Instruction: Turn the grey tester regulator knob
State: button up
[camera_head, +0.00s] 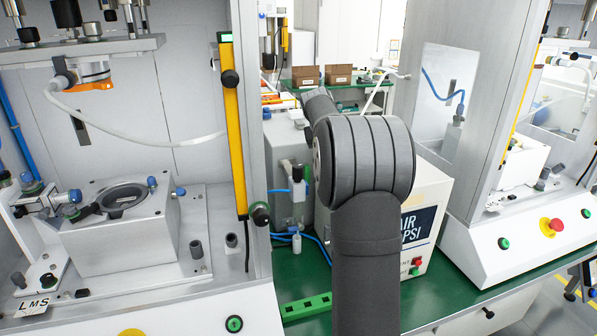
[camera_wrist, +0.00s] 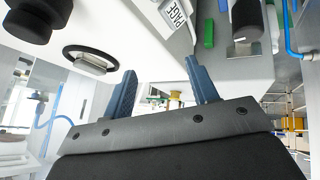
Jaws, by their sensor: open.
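My gripper (camera_wrist: 161,66) shows in the wrist view, its two blue fingers wide apart with nothing between them. A dark grey cylindrical knob (camera_wrist: 247,20) stands at the upper right of that view, beyond the right finger and apart from it. It may be the tester regulator knob, but I cannot be sure. A pale tester box (camera_head: 436,200) with a dark "AIR PSI" label shows in the head view behind my arm, which covers its left part. My gripper is hidden behind the arm there, and I cannot make out the grey knob in that view.
A black knob (camera_wrist: 30,20) and a black ring (camera_wrist: 90,50) on a pale panel lie left of the fingers. A grey box with a small regulator (camera_head: 297,180) and blue tubes stands left of my arm. Press frames flank the green table (camera_head: 440,290).

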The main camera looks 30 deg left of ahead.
aim_at(298, 166)
jog(key=s+a+r+n+g+y, duration=0.35)
jog(key=r+n+g, duration=0.25)
jog(key=n, duration=0.2)
jog(key=x, duration=1.1)
jog(key=a+x, duration=0.1)
jog(key=x, duration=0.5)
jog(key=shift+a+f, duration=0.1)
jog(key=shift+f, duration=0.05)
jog(key=c, duration=1)
jog(key=shift+o, duration=0.2)
jog(key=shift+m, duration=0.5)
jog(key=shift+w+m+t+h, duration=0.1)
jog(key=shift+m+t+h, duration=0.35)
jog(key=shift+m, duration=0.95)
jog(key=shift+w+m+t+h, duration=0.15)
jog(key=shift+m+t, duration=0.5)
jog(key=shift+m, duration=0.75)
